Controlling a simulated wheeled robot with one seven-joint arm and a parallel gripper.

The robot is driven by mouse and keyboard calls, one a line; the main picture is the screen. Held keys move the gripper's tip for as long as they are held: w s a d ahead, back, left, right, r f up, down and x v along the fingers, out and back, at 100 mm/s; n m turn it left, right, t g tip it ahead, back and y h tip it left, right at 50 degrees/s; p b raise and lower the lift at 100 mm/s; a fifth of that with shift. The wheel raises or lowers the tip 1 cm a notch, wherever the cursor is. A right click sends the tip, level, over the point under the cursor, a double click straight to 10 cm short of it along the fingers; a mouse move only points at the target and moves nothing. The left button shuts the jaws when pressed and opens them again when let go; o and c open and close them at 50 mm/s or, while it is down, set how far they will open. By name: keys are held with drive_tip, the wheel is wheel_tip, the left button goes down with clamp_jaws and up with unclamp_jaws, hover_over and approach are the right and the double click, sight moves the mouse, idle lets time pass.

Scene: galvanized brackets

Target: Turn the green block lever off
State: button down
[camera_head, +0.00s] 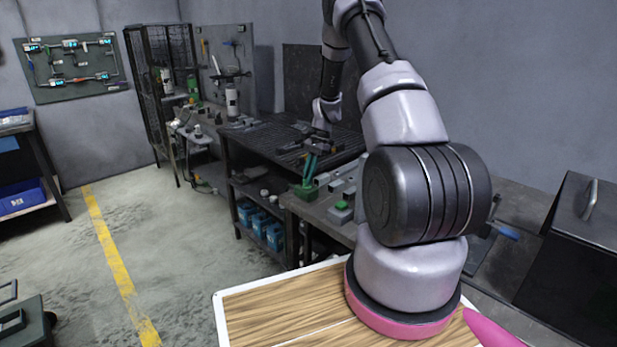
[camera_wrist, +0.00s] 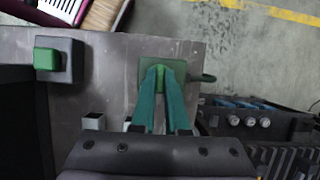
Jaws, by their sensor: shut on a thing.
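The green block (camera_wrist: 185,77) lies near the bench edge in the wrist view, with a short dark handle-like part on its right side. My gripper (camera_wrist: 161,72) has two long teal fingers that come together over this block. They are shut on its green lever, and only a little of it shows between the tips. In the head view the green block (camera_head: 304,193) is at the bench's left corner, with my gripper (camera_head: 309,181) just above it, small in the picture. The lever's exact angle is hard to make out.
A black slatted rack (camera_wrist: 260,122) lies at the right. Bare bench (camera_wrist: 108,72) shows between the two green parts.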

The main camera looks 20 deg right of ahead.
drive_tip(key=c, duration=0.9)
unclamp_jaws()
drive_tip(key=v, duration=1)
drive_tip(key=shift+w+d+r, duration=0.1)
drive_tip(key=shift+d+r, duration=0.1)
drive_tip(key=shift+r, duration=0.15)
